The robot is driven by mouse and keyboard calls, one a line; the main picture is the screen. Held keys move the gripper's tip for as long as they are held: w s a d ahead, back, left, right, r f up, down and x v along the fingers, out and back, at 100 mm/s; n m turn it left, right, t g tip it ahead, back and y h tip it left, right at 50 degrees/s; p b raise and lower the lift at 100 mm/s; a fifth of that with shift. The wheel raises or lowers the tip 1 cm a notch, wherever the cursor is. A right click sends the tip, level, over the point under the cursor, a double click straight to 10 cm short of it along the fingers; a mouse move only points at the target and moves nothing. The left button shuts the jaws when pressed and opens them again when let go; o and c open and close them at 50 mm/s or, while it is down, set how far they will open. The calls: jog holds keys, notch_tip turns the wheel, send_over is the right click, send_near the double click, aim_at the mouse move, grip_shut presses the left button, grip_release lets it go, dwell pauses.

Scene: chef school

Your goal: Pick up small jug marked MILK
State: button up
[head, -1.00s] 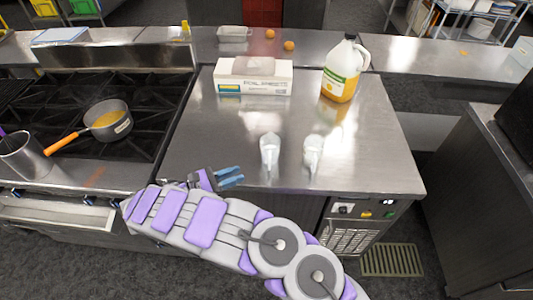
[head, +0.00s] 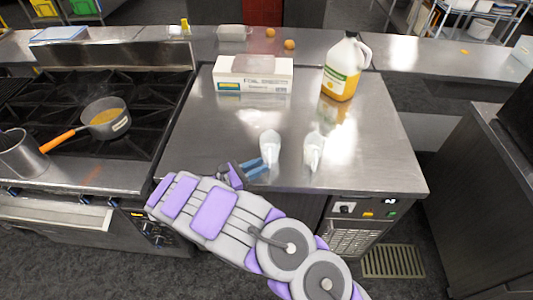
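Two small whitish jugs stand upright near the front of the steel counter (head: 220,130). The left jug (head: 269,146) and the right jug (head: 313,148) are a short gap apart. No MILK marking can be read on either, so I cannot tell which one bears it. My gripper (head: 262,167), with blue fingers, is just left of the left jug's lower part, close to it. Its fingers look spread with a gap between them. Whether a finger touches the jug cannot be told. The right jug is clear of my gripper.
A white carton box (head: 253,75) and a large jug of orange liquid (head: 341,72) stand further back. A stove with a pan (head: 104,118) and a steel pot (head: 20,153) is at the left. The counter between the box and the small jugs is clear.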

jog(key=x, duration=0.2)
jog(key=f+b+x, duration=0.1)
jog(key=x, duration=0.2)
jog(key=shift+s+d+b, duration=0.15)
jog(key=shift+d+b, duration=0.05)
jog(key=shift+b, duration=0.1)
jog(key=shift+w+r, duration=0.1)
jog(key=shift+w, duration=0.15)
jog(key=shift+d, duration=0.15)
jog(key=shift+d, duration=0.35)
jog(key=c, duration=0.4)
grip_shut()
jog(key=shift+a, duration=0.2)
jog(key=shift+a, duration=0.1)
